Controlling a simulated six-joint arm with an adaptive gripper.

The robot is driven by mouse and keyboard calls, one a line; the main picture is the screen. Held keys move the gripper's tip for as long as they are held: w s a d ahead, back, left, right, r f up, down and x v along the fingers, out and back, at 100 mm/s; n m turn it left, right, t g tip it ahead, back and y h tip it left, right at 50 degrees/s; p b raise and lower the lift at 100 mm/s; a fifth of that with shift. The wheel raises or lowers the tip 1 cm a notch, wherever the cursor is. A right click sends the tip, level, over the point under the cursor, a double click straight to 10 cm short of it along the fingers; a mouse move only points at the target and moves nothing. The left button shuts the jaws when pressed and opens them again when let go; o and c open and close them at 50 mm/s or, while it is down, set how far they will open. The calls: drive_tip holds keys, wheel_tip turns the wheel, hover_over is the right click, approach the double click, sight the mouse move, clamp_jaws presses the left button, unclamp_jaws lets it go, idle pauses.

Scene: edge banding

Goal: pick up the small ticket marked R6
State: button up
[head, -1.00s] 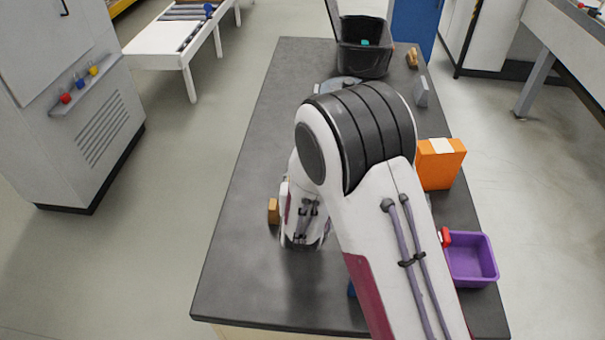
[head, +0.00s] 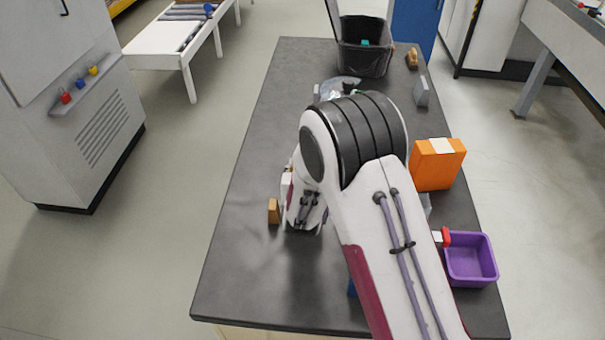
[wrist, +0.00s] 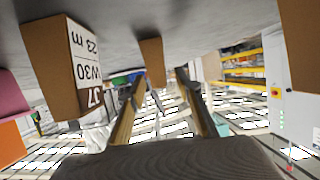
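No ticket with a readable R6 shows in either view. In the wrist view, which is upside down, my gripper (wrist: 159,84) is open, with its two fingers apart and nothing held between them. A small brown block (wrist: 152,62) stands on the table beyond the gap between the fingertips; its marking cannot be seen. A larger-looking brown block (wrist: 52,70) at the left bears a white label with W30, 23 m and 37. Another brown piece (wrist: 300,35) is cut off at the right. In the head view, my arm hides the fingertips; a brown block (head: 273,211) stands left of my wrist.
On the dark table (head: 245,270) are an orange box (head: 437,166), a purple bin (head: 470,260) with a red thing at its edge, and a black bin (head: 364,58) at the far end. A clear dish (head: 340,84) is partly hidden by my arm.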

idle(0.5)
drive_tip(key=c, duration=0.9)
drive_tip(key=shift+r, duration=0.1)
drive_tip(key=shift+r, duration=4.9)
